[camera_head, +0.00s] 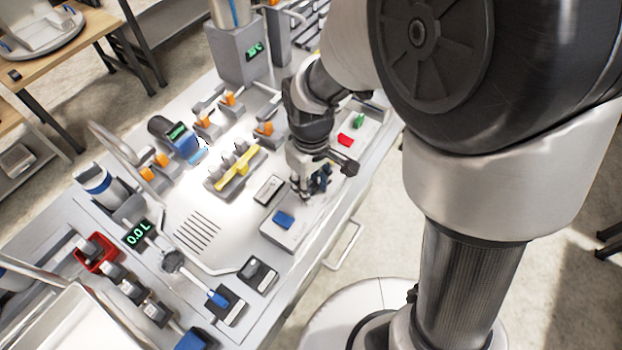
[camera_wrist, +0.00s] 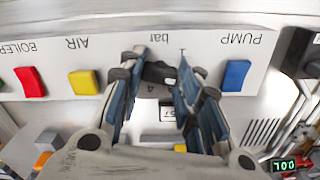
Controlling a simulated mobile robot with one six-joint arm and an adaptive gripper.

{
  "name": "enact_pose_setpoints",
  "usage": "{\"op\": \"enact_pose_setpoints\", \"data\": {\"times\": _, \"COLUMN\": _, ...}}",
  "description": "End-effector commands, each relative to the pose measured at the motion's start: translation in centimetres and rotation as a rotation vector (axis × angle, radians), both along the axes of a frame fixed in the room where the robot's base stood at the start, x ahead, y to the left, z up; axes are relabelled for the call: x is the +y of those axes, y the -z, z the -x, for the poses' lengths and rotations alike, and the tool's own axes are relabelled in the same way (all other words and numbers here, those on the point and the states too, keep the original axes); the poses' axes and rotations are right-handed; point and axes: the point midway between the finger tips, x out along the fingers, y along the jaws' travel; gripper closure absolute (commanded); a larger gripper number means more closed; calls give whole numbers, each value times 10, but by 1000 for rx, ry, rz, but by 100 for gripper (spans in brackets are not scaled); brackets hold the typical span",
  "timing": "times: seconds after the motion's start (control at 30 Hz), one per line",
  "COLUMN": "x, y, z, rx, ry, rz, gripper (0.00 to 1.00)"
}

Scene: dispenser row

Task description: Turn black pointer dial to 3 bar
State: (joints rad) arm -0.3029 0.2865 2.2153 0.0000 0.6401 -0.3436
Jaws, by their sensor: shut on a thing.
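The black pointer dial (camera_wrist: 158,73) is on the pale front panel in the wrist view, below an upside-down "bar" label. An upside-down "4" shows beside it. Most of the scale is covered by the fingers, and I cannot tell where the pointer stands. My gripper (camera_wrist: 160,78) is shut on the dial, with a blue-padded finger on either side. In the head view my gripper (camera_head: 312,182) is down at the panel and hides the dial.
A red BOILER switch (camera_wrist: 30,82) and yellow AIR switch (camera_wrist: 84,83) are left of the dial; a blue PUMP switch (camera_wrist: 235,75) is right. In the head view, a yellow-handled valve block (camera_head: 236,172) and a small plate (camera_head: 269,190) are near my gripper.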

Motion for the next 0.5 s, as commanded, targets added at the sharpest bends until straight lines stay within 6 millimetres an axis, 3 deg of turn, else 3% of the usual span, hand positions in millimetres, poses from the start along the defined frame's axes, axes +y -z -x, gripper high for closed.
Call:
{"op": "enact_pose_setpoints", "data": {"times": 0.27, "x": 0, "y": -1, "z": 0, "rx": 0, "ry": 47, "rz": 0, "gripper": 92}}
{"op": "enact_pose_setpoints", "data": {"times": 0.5, "x": 0, "y": -1, "z": 0, "rx": 0, "ry": 195, "rz": 0, "gripper": 92}}
